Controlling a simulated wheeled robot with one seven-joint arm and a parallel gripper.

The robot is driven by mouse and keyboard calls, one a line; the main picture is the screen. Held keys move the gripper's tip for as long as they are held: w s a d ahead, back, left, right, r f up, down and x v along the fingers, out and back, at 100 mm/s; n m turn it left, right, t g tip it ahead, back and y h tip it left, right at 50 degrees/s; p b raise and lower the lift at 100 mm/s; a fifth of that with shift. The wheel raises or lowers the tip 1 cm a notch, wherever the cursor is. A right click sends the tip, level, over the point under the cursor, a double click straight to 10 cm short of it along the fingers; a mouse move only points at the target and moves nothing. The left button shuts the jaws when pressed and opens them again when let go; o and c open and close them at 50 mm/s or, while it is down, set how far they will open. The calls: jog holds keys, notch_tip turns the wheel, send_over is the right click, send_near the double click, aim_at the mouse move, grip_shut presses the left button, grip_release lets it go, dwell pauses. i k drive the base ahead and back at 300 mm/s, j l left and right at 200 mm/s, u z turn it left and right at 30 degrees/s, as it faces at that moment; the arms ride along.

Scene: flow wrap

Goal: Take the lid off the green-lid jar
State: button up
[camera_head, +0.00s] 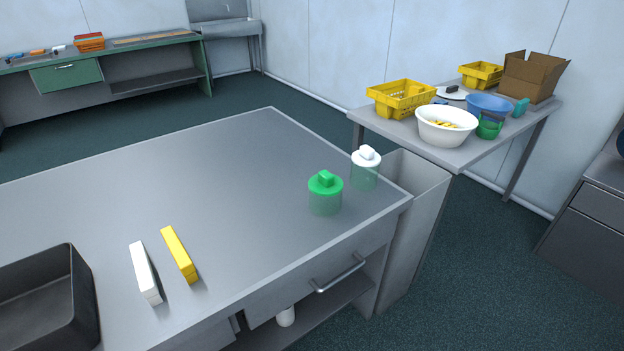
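The green-lid jar (325,203) stands upright on the grey metal table, near its right-hand corner. Its body is see-through. Its green lid (325,182), with a raised knob on top, sits on the jar. A similar jar with a white lid (366,157) stands just behind it to the right, closer to the table's corner. My gripper is not in view.
A white block (145,272) and a yellow block (179,255) lie on the grey table (200,190), beside a dark tray (93,308) at left. The table's middle is clear. A side table (385,128) holds yellow crates, bowls and a cardboard box (531,78).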

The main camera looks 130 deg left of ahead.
aim_at(325, 183)
jog(key=u, duration=4)
jog(key=j, duration=0.1)
